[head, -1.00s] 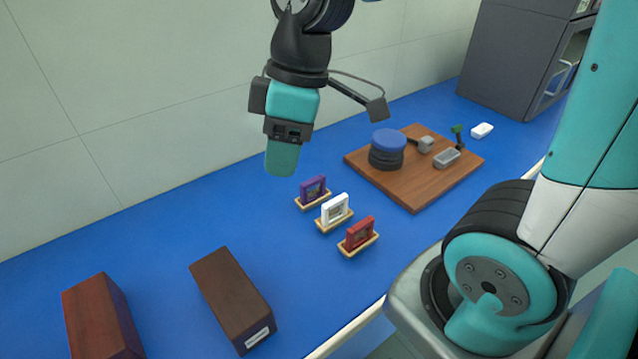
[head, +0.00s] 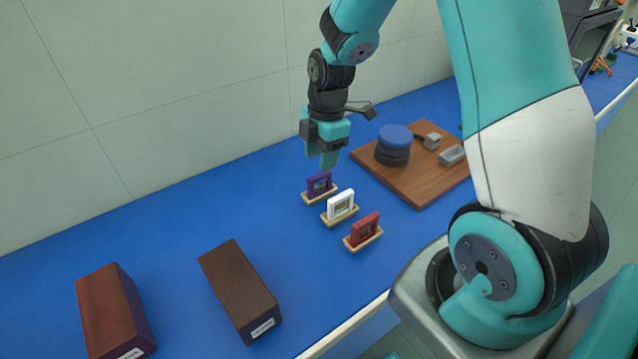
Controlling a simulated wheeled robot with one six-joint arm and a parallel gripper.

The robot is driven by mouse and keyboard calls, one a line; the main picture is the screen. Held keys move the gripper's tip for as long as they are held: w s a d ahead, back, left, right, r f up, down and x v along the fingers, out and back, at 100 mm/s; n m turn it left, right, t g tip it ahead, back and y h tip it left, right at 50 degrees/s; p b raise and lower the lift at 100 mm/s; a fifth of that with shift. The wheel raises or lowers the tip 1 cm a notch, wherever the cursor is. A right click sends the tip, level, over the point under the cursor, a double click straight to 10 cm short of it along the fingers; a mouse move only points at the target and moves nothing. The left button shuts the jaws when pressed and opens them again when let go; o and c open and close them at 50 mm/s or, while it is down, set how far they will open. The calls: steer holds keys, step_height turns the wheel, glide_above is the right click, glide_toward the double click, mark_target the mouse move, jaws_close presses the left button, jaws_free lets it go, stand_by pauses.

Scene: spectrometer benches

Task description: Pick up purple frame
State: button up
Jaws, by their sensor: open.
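The purple frame (head: 319,184) stands upright in a small wooden holder on the blue bench, the farthest back of three framed pieces. My gripper (head: 324,160) points down just above and slightly behind the purple frame in the head view. It is open and empty. Its fingertips look very near the frame's top, but I cannot tell the exact gap. The white frame (head: 341,205) and the red frame (head: 364,229) stand in like holders to the front right.
A wooden board (head: 420,185) with a blue-topped black round stack (head: 394,146) and small grey parts lies to the right. Two dark wooden boxes, one brown (head: 238,290) and one reddish (head: 112,310), lie front left. A wall (head: 150,90) runs behind the bench.

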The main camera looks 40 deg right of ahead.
mark_target(319, 175)
steer(key=shift+s+a+f+p, duration=0.1)
steer(key=shift+a+f+p, duration=0.1)
steer(key=shift+f, duration=0.95)
steer(key=shift+s+a+f+p, duration=0.1)
steer(key=shift+a+f+p, duration=0.1)
steer(key=shift+f, duration=1)
steer(key=shift+s+a+f+p, duration=0.1)
steer(key=shift+f+p, duration=0.1)
steer(key=shift+f, duration=0.95)
jaws_close()
